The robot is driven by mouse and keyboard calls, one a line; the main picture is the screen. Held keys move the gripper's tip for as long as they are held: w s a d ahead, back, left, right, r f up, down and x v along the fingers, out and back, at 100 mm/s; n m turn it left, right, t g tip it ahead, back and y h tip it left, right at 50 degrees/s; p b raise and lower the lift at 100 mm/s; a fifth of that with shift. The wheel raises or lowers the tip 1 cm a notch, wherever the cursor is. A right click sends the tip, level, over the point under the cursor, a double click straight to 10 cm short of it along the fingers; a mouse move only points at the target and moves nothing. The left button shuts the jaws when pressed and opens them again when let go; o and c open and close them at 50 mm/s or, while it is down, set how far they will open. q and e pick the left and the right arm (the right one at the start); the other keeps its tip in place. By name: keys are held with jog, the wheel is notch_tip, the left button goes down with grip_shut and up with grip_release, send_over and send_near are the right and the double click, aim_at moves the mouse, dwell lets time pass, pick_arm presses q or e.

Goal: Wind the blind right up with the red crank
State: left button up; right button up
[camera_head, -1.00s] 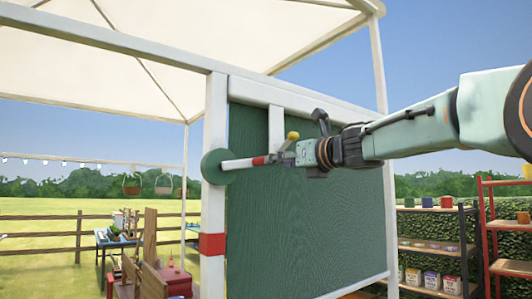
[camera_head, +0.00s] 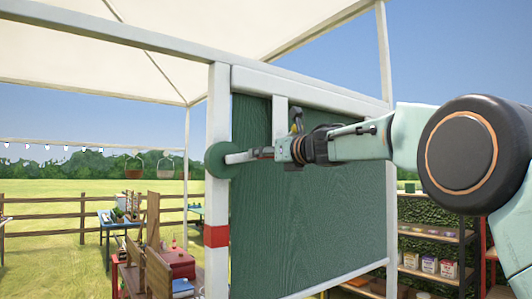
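The green blind (camera_head: 310,215) hangs down in the white frame under the canopy. My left gripper is not in view.
The white post with a red band (camera_head: 216,236) stands at the blind's left edge. A red table (camera_head: 178,264) and wooden boards are at lower left. Shelves with pots (camera_head: 430,265) stand at right behind the blind. Grass and a fence (camera_head: 75,215) lie beyond.

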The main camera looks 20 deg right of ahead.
jog(key=shift+w+d+f, duration=0.15)
jog(key=shift+d, duration=0.05)
jog(key=shift+w+d+f, duration=0.1)
jog(key=shift+w+d, duration=0.05)
jog(key=shift+d, duration=0.05)
jog(key=c, duration=0.3)
jog(key=shift+s+a, duration=0.25)
jog(key=shift+a, duration=0.15)
jog(key=c, duration=0.4)
jog(key=shift+d, duration=0.2)
grip_shut()
